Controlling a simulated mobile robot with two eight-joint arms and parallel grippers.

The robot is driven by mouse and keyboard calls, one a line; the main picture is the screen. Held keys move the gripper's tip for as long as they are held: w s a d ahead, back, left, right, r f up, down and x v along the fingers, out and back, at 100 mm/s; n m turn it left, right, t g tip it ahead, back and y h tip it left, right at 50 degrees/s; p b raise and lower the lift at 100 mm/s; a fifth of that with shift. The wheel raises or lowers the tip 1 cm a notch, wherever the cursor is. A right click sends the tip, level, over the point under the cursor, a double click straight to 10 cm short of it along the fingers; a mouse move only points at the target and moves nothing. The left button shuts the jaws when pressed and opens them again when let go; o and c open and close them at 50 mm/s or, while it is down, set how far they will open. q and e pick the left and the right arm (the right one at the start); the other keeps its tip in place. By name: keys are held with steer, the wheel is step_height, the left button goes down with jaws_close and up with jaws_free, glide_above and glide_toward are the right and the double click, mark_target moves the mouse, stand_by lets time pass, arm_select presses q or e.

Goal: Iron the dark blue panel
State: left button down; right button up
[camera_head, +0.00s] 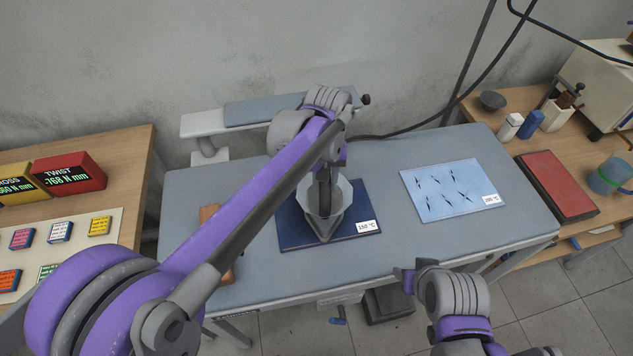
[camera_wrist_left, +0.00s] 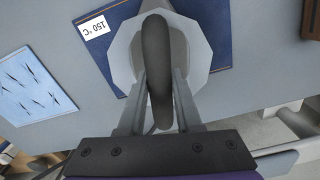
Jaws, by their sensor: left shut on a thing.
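The dark blue panel (camera_head: 295,232) lies flat on the grey ironing table (camera_head: 380,165), with a white "150 °C" label at its right side. A grey iron (camera_head: 325,228) with a pointed front is over the panel; whether its sole touches the cloth I cannot tell. My left gripper (camera_wrist_left: 159,90) is shut on the iron's dark handle, which also shows in the left wrist view (camera_wrist_left: 157,62). The dark blue panel also shows there (camera_wrist_left: 112,48), partly hidden by the iron. My right gripper (camera_head: 405,278) is in front of the table's near edge; its jaws are not clear.
A light blue panel (camera_head: 430,195) with dark marks and a "200 °C" label lies to the right. A brown block (camera_head: 209,217) lies left of the dark blue panel, partly behind my arm. A narrow sleeve board (camera_head: 262,110) stands behind. A dark cord (camera_head: 420,122) runs up from the table.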

arm_select(q)
steer(key=shift+w+d, duration=0.15)
steer(key=shift+d, duration=0.35)
steer(key=shift+d, duration=0.15)
steer(key=shift+w+d+r, duration=0.1)
steer(key=shift+w+d, duration=0.2)
steer(key=shift+d, duration=0.5)
steer(key=shift+w+d+r, duration=0.1)
steer(key=shift+w+d, duration=0.15)
steer(key=shift+d, duration=0.5)
steer(key=shift+f, duration=0.2)
steer(key=shift+s+a+f, duration=0.1)
steer(key=shift+s+a, duration=0.1)
steer(key=shift+a, duration=0.45)
steer(key=shift+s+a+f, duration=0.1)
steer(key=shift+s+a, duration=0.15)
steer(key=shift+a, duration=0.45)
steer(key=shift+s+a, duration=0.2)
steer(key=shift+a, duration=0.45)
steer(key=s+a, duration=0.2)
steer(key=a, duration=0.5)
steer(key=shift+r, duration=0.25)
steer(key=shift+a, duration=0.2)
steer(key=shift+s+a+r, duration=0.1)
steer(key=shift+s+a, duration=0.15)
steer(key=shift+a, duration=0.55)
steer(key=shift+s+a+r, duration=0.1)
steer(key=shift+s+a, duration=0.1)
steer(key=shift+a, duration=0.6)
